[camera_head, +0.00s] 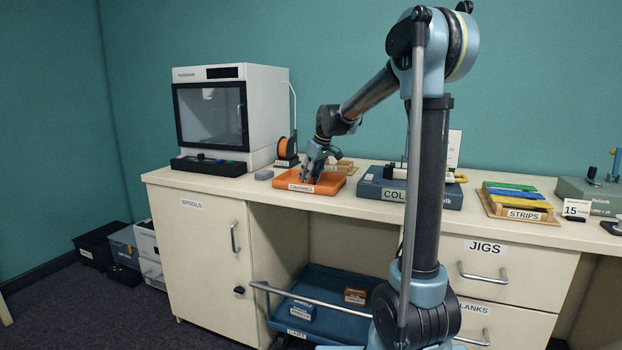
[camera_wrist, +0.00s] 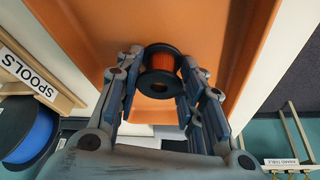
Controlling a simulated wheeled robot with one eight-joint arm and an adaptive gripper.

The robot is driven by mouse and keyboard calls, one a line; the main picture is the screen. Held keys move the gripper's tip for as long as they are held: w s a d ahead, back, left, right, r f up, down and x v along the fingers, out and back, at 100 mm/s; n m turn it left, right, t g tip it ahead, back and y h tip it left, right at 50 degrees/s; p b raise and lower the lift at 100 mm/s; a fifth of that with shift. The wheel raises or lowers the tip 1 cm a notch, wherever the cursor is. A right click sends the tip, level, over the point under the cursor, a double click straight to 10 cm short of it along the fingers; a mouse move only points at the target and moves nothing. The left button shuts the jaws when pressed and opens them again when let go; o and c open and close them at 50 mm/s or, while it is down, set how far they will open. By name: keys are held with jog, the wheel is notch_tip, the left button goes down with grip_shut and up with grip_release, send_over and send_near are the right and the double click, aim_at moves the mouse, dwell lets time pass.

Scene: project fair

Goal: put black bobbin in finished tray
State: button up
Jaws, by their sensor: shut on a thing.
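The finished tray (camera_head: 336,184) is a shallow orange tray on the counter, with a "FINISHED" label on its front. My gripper (camera_head: 309,178) points down into the tray area. In the wrist view, the black bobbin (camera_wrist: 148,82) has black flanges and orange winding. It sits between the two fingers of my gripper (camera_wrist: 162,65), which are shut on it. The orange tray floor (camera_wrist: 100,35) fills the view behind the bobbin. I cannot tell whether the bobbin touches the floor. In the head view the fingers hide the bobbin.
A white printer (camera_head: 228,115) stands left of the tray, with an orange spool (camera_head: 287,148) beside it. A blue box (camera_head: 385,188) labelled "COL..." is close on the right. A wooden rack labelled "SPOOLS" (camera_wrist: 22,75) and a blue spool (camera_wrist: 38,135) lie beside the tray.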

jog(key=o, duration=0.9)
jog(key=shift+c, duration=0.2)
jog(key=v, duration=1.2)
jog(key=shift+s, duration=0.1)
